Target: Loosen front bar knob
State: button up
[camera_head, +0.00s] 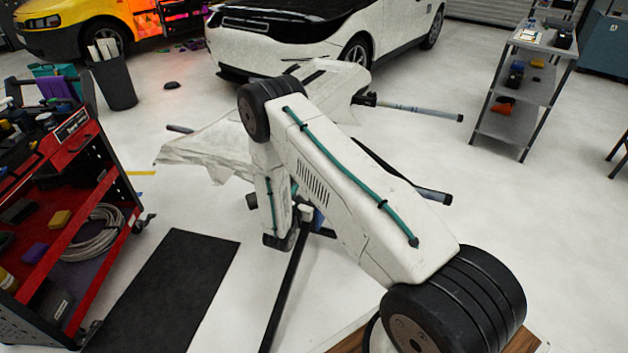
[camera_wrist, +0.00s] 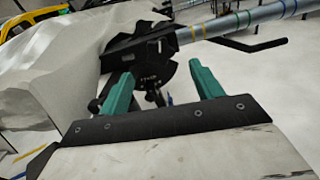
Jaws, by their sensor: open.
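My gripper (camera_wrist: 160,70) shows in the wrist view with its two teal fingers spread apart and nothing held between them. A black bracket (camera_wrist: 148,50) with a round, slotted plate and small dark fittings lies just beyond and between the fingertips. A silver bar (camera_wrist: 235,20) with coloured bands runs from this bracket to the upper right. I cannot tell which dark fitting is the front bar knob, or whether a finger touches the bracket. In the head view my arm hides the fingers and most of the stand; a bar end (camera_head: 425,111) shows to the right.
A pale, wrapped panel (camera_head: 205,146) lies across the stand, close beside my gripper. A red tool cart (camera_head: 105,180) stands left, near a black mat (camera_head: 165,290). A grey shelf (camera_head: 520,95) stands right. A white car (camera_head: 275,50) is behind. Floor right of the stand is clear.

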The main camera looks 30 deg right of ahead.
jog(key=x, duration=0.7)
jog(key=shift+w+d, duration=0.2)
jog(key=shift+d, duration=0.05)
jog(key=shift+f, duration=0.1)
jog(key=c, duration=1)
